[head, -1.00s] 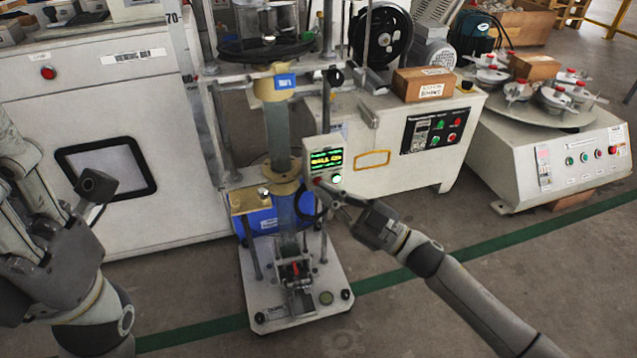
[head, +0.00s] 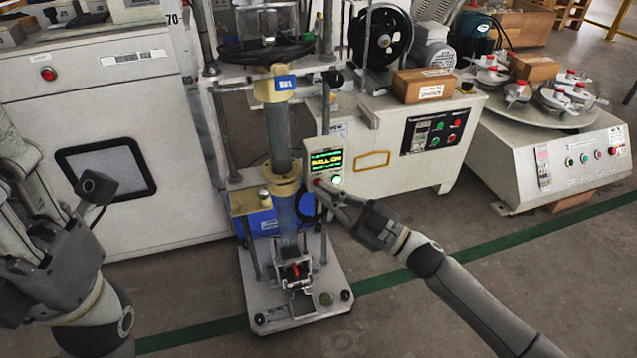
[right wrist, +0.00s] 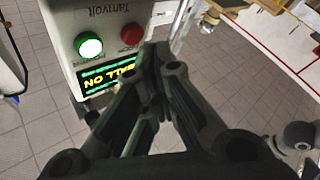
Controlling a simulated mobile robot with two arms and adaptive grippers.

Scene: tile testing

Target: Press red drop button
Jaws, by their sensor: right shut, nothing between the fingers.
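The control box (head: 312,158) is mounted on the drop test stand. It has a lit green and yellow display (right wrist: 110,80), a lit green button (right wrist: 89,47) and a red button (right wrist: 131,34). In the head view the red button is a small spot at the box's lower left, close to the fingertips. My right gripper (right wrist: 156,50) is shut and empty, its tips just right of the red button in the right wrist view. I cannot tell whether they touch it. My left gripper (head: 60,255) is at the left, its fingers not clear.
The stand's white base plate (head: 290,312) stands on the floor, below a vertical clear tube (head: 277,140). A white cabinet (head: 100,200) is at the left. A machine with a brown box (head: 424,86) on top and a round-table machine (head: 570,170) are behind right.

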